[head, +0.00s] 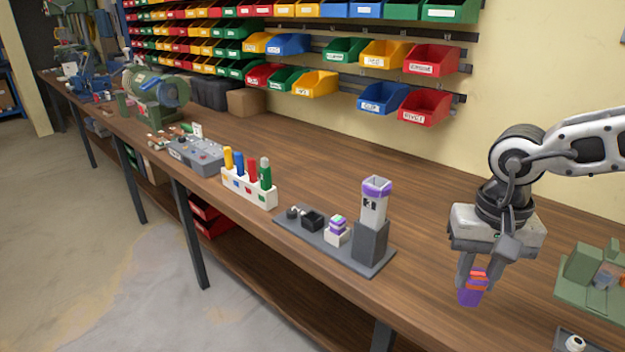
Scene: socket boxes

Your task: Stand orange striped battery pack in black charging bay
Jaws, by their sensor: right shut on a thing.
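My right gripper (476,268) points down and is shut on a small purple block with orange bands, the orange striped battery pack (469,297). It holds the pack at the right, beyond the grey board. A small black open box, which looks like the black charging bay (312,222), sits on the grey board (345,261). Its inside is dark, and I see nothing standing in it. Beside it are a white box with a purple top (337,231) and a tall grey block (370,246) with a white, purple-topped piece upright in it. My left gripper is out of view.
A white rack (252,193) with several coloured cylinders stands left of the board. A green fixture (590,280) lies at the far right. Bare wooden bench (430,235) separates board and gripper. Coloured bins hang on the wall behind.

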